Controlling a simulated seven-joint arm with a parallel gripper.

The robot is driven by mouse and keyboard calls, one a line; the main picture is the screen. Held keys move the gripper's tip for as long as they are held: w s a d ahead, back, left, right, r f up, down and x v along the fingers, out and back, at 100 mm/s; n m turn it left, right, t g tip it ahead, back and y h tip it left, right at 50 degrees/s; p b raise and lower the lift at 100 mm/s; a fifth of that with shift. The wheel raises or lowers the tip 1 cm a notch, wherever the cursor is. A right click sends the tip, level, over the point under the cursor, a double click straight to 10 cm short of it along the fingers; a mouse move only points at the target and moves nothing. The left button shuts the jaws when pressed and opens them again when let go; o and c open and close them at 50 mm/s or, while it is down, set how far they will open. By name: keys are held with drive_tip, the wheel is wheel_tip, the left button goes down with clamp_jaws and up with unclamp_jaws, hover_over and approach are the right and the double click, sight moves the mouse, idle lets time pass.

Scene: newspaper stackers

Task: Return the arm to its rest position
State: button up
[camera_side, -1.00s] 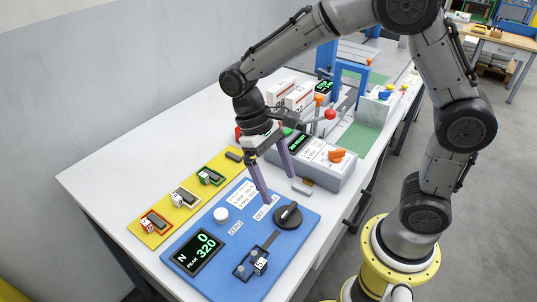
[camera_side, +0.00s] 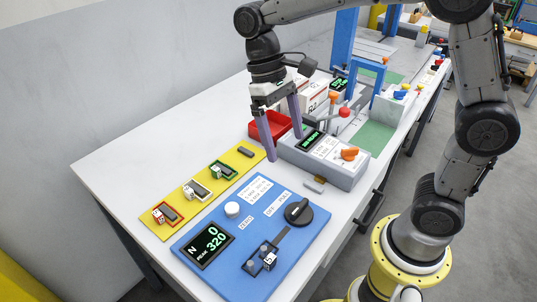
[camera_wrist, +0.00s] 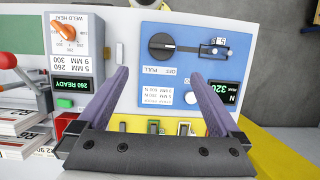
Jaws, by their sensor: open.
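My gripper (camera_side: 285,130) is open and empty, with two long purple fingers pointing down. It hangs above the bench between the yellow strip and the grey control box. In the wrist view, my gripper (camera_wrist: 170,95) has its fingers spread wide with nothing between them, and the blue panel lies below. The blue panel (camera_side: 205,220) has a black rotary knob (camera_side: 299,211), a white button (camera_side: 232,209) and a display (camera_side: 205,244) reading 0 and PEAK 320. A small numbered part (camera_side: 270,261) sits in its fixture at the panel's front.
A yellow strip (camera_side: 147,222) holds several small parts in coloured frames. The grey box (camera_side: 310,160) carries an orange knob (camera_side: 349,153) and a green display. A red bin (camera_side: 265,126), white boxes and a blue frame (camera_side: 350,70) stand behind. The white bench (camera_side: 115,165) is clear at left.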

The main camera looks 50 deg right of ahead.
drive_tip(key=s+d+r+t, duration=0.2)
drive_tip(key=s+d+r, duration=0.1)
drive_tip(key=s+r, duration=0.15)
drive_tip(key=s+d+f+t, duration=0.2)
drive_tip(key=s+d+t, duration=0.1)
drive_tip(key=s+t, duration=0.4)
drive_tip(key=shift+s+d+f, duration=0.25)
drive_tip(key=shift+s+d, duration=0.1)
drive_tip(key=shift+s, duration=0.8)
